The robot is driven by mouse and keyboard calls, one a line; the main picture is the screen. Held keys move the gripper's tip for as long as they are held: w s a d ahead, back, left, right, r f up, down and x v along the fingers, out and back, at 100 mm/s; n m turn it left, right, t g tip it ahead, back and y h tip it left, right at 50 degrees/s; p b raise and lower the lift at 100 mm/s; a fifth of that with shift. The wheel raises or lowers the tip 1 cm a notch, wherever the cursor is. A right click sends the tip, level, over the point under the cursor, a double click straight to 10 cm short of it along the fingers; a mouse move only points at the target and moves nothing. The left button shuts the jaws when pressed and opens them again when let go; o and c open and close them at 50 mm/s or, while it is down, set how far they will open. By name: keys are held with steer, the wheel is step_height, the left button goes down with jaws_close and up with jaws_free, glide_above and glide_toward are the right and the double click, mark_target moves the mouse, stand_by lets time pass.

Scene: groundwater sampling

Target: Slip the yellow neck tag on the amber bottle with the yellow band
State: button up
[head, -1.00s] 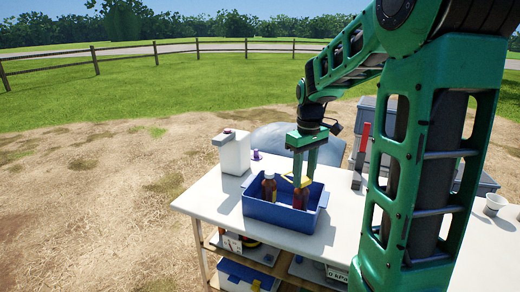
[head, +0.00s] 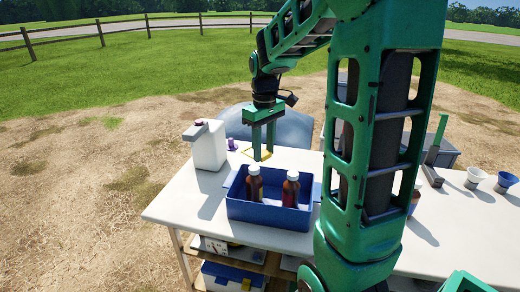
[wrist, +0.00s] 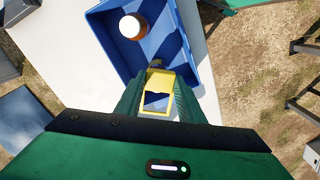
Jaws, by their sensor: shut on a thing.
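The yellow neck tag (wrist: 157,82) is a flat piece with an opening, held between the fingers of my gripper (head: 263,157). It also shows in the head view (head: 247,153). My gripper is shut on it, above the rear of the blue crate. Two amber bottles with white caps stand upright in the crate, a left one (head: 254,187) and a right one (head: 291,190). The tag appears apart from both bottles in the head view. One white cap (wrist: 132,26) is clear in the wrist view. I cannot tell which bottle bears the yellow band.
The blue crate (head: 268,213) stands on a white table (head: 190,213). A white jug (head: 208,147) and a small purple item (head: 231,143) stand behind it to the left. Two cups, one white (head: 478,178) and one blue-rimmed (head: 506,182), are at the far right. The table's left front is clear.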

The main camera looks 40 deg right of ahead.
steer(key=shift+s+f, duration=0.15)
steer(key=shift+f, duration=2.25)
steer(key=shift+s+f, duration=0.1)
steer(key=shift+f, duration=1.75)
steer(key=o, duration=0.9)
step_height(320, 180, up, 11)
steer(key=shift+f, duration=0.1)
